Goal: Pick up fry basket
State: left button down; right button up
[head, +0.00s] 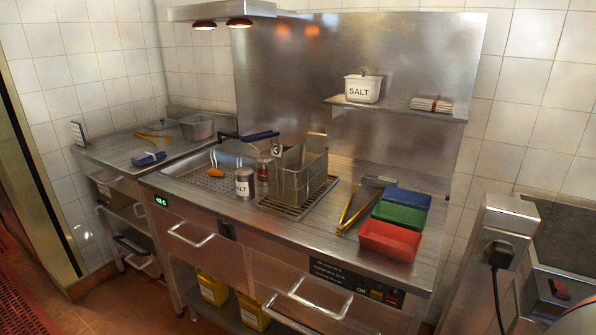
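A metal fry basket (292,183) stands upright on a wire rack (318,200) on the steel counter, near its middle. A dark handle (260,136) shows behind its upper left; I cannot tell for sure that it belongs to this basket. A salt tin (244,183) and a small red-brown shaker (263,171) stand just left of the basket and close to it. Neither of my grippers shows in the head view.
Tongs (350,212) and blue (408,202), green (400,216) and red (389,240) bins lie to the right. A perforated tray (205,180) with an orange-handled scoop is at left. Above are a shelf (400,110) with a salt pot and a lamp hood (222,11).

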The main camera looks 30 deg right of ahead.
aim_at(294, 175)
jog(key=i+j+z, duration=0.1)
jog(key=z, duration=0.35)
jog(key=i+j+z, duration=0.1)
jog(key=z, duration=0.3)
jog(key=i+j+z, duration=0.15)
jog(key=j, duration=0.15)
jog(key=j+z, duration=0.15)
jog(key=j, duration=0.15)
jog(key=i+j+z, duration=0.15)
jog(key=j, duration=0.2)
